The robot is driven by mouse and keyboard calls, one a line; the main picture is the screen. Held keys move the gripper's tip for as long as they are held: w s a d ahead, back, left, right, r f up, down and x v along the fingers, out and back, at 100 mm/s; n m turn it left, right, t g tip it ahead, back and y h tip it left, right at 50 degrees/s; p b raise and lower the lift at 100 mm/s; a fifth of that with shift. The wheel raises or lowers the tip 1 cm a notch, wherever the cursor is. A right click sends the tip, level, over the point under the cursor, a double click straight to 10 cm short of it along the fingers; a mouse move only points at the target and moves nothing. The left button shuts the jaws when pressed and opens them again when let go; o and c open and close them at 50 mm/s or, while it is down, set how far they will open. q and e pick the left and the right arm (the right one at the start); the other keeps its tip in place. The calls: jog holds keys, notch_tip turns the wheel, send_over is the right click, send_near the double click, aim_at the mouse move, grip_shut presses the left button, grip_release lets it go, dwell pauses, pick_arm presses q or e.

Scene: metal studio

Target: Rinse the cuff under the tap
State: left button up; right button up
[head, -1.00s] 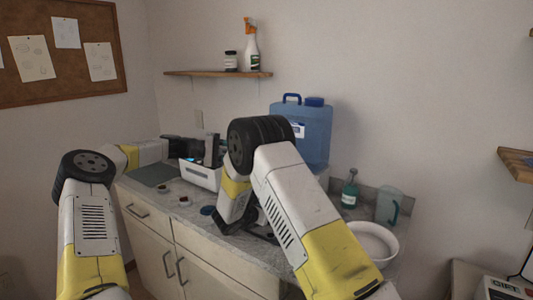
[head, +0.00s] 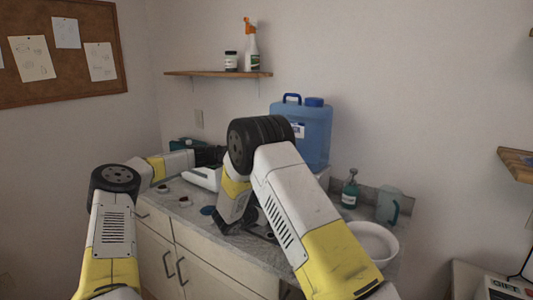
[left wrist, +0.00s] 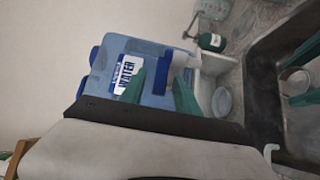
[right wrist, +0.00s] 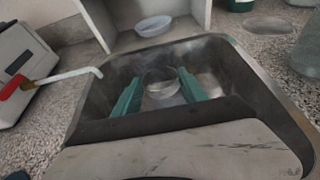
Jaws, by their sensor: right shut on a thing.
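The cuff (right wrist: 163,88), a pale, see-through round piece, sits between the green fingers of my right gripper (right wrist: 159,76), which is shut on it over the metal sink (right wrist: 240,85). It also shows at the right edge of the left wrist view (left wrist: 296,80). My right arm hides the sink in the head view.
The blue container (head: 313,140) stands on a white stand with a dish (right wrist: 153,25) under it. A green bottle (head: 350,190), a clear jug (head: 390,205) and a white bowl (head: 370,235) stand on the counter to the right. Small round items lie at the front left.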

pick_arm(q)
jog(key=shift+d, duration=0.35)
grip_shut()
jog(key=shift+s+a+n+t+y, duration=0.1)
jog(key=shift+s+n+t+y, duration=0.3)
jog(key=shift+n+t, duration=0.65)
jog(key=shift+s+a+n+t+y, duration=0.2)
jog(key=shift+n+t+y, duration=0.45)
jog(key=shift+t, duration=0.85)
jog(key=shift+s+a+n+t+y, duration=0.1)
jog(key=shift+s+n+t+y, duration=0.3)
jog(key=shift+n+t, duration=0.7)
